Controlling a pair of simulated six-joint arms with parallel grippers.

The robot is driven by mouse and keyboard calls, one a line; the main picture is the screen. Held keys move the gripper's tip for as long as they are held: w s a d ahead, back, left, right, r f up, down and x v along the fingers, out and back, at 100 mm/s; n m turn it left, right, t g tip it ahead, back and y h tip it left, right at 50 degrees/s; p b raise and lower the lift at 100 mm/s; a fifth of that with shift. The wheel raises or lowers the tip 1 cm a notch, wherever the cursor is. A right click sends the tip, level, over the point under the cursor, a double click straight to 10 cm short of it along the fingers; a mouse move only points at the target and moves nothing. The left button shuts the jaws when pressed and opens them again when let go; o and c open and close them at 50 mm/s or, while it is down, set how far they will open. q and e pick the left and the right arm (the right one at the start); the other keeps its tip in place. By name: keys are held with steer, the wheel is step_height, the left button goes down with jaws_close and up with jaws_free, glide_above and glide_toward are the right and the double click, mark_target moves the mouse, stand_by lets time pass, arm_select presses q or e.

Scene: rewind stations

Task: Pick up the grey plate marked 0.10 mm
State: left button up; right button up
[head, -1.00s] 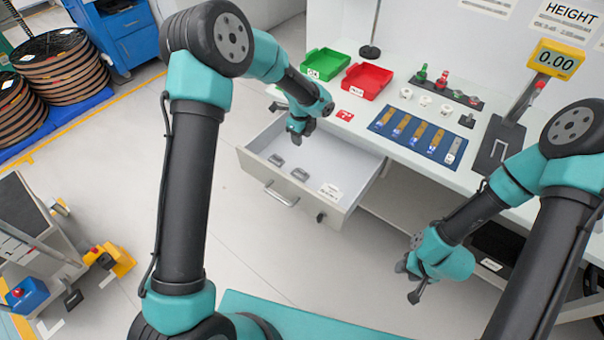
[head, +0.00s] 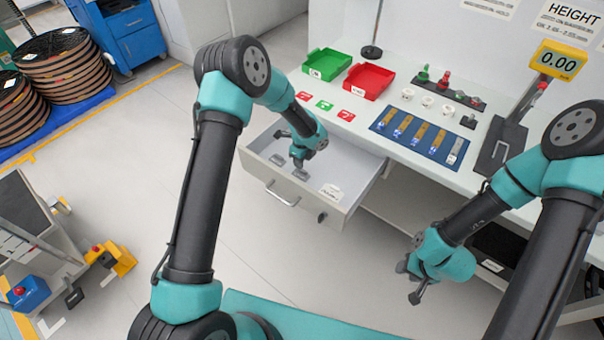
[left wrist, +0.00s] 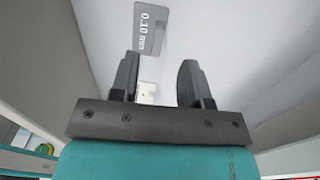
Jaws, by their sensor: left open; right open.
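The grey plate marked 0.10 mm (left wrist: 150,29) lies flat on the pale drawer floor, beyond and slightly left of my left fingertips in the left wrist view. In the head view, two small grey pieces lie in the open drawer, one at the left (head: 278,160) and one nearer the front (head: 302,174); their markings are too small to read. My left gripper (head: 298,161) is over the drawer, close to both pieces; its fingers (left wrist: 158,65) are apart and hold nothing. My right gripper (head: 410,281) is open and empty, low in front of the bench.
The bench above carries a green tray (head: 326,64), a red tray (head: 367,81) and a blue mat (head: 423,136) with several strips.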

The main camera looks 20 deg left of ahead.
mark_target(301, 174)
arm_select(q)
steer(key=shift+f, duration=0.1)
steer(key=shift+a+f, duration=0.2)
steer(key=shift+f, duration=2.3)
steer(key=shift+c, duration=0.2)
jaws_close()
